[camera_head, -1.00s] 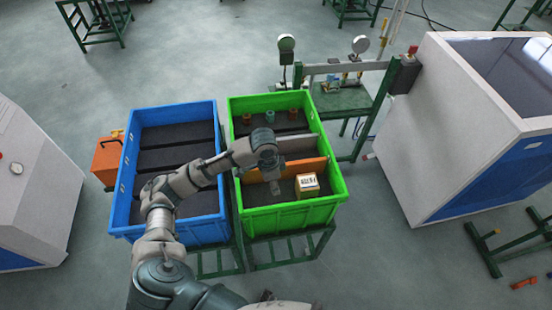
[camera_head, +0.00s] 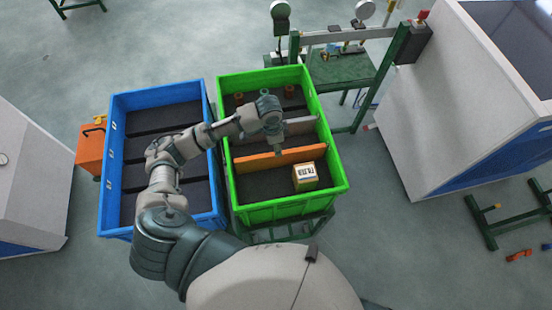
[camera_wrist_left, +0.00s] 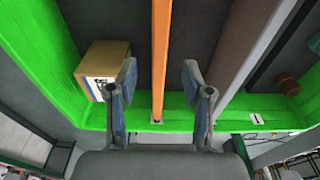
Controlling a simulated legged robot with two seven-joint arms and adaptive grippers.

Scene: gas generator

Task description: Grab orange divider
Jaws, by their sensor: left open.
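The orange divider (camera_head: 290,157) stands across the green crate (camera_head: 342,187), between its front section and the grey divider (camera_head: 299,128). My left gripper (camera_head: 277,148) is above the crate, over the orange divider. In the left wrist view the orange divider (camera_wrist_left: 160,60) runs between the two open fingers of the gripper (camera_wrist_left: 160,90), with a gap on both sides. The fingers do not touch it. The grey divider (camera_wrist_left: 243,45) is to the right of the fingers in that view. My right gripper is not in view.
A labelled box (camera_head: 305,176) lies in the crate's front section, close to the left finger in the wrist view (camera_wrist_left: 103,68). Small round parts (camera_head: 289,91) are in the rear section. The blue crate (camera_head: 205,225) stands to the left.

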